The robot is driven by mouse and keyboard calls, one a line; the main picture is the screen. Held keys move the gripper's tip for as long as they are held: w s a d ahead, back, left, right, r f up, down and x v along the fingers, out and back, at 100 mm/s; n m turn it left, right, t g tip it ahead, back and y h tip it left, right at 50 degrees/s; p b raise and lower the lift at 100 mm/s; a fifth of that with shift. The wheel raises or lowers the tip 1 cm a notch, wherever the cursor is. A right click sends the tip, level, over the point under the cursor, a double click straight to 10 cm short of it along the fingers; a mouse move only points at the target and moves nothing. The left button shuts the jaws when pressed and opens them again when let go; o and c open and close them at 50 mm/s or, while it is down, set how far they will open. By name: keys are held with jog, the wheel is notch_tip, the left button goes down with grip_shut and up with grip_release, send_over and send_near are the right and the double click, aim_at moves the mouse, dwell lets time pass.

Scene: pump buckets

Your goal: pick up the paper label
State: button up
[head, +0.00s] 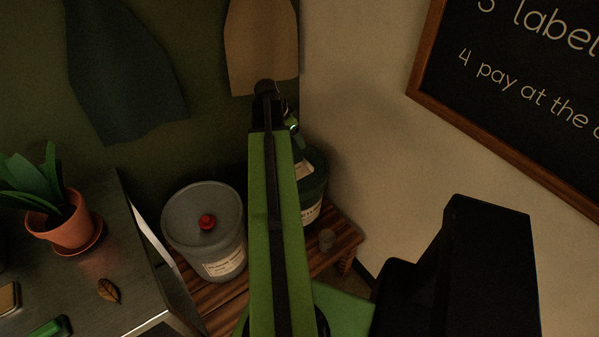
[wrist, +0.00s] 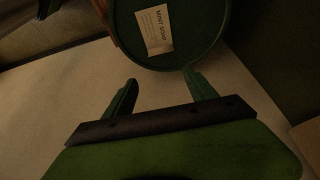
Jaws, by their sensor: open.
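The paper label (wrist: 155,30) is a cream rectangle printed "MINT SOAP". In the wrist view it lies on the dark green round top of a bucket (wrist: 185,62), inside its rim. In the head view a pale patch of it (head: 303,170) shows on the green bucket (head: 317,183), partly hidden by my arm. My gripper (wrist: 160,88) is open and empty. Its two dark green fingers are apart, and the label appears beyond the fingertips in the wrist view, not between them. The exact gap is unclear. In the head view my arm hides most of the gripper.
A metal table (head: 130,225) with a potted plant (head: 62,225) is at left. The wall (head: 365,150) and chalkboard (head: 530,75) are at right.

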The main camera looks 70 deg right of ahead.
jog(key=b+x, duration=0.3)
jog(key=x, duration=0.1)
jog(key=b+x, duration=0.8)
jog(key=shift+w+f, duration=0.25)
jog(key=shift+s, duration=0.1)
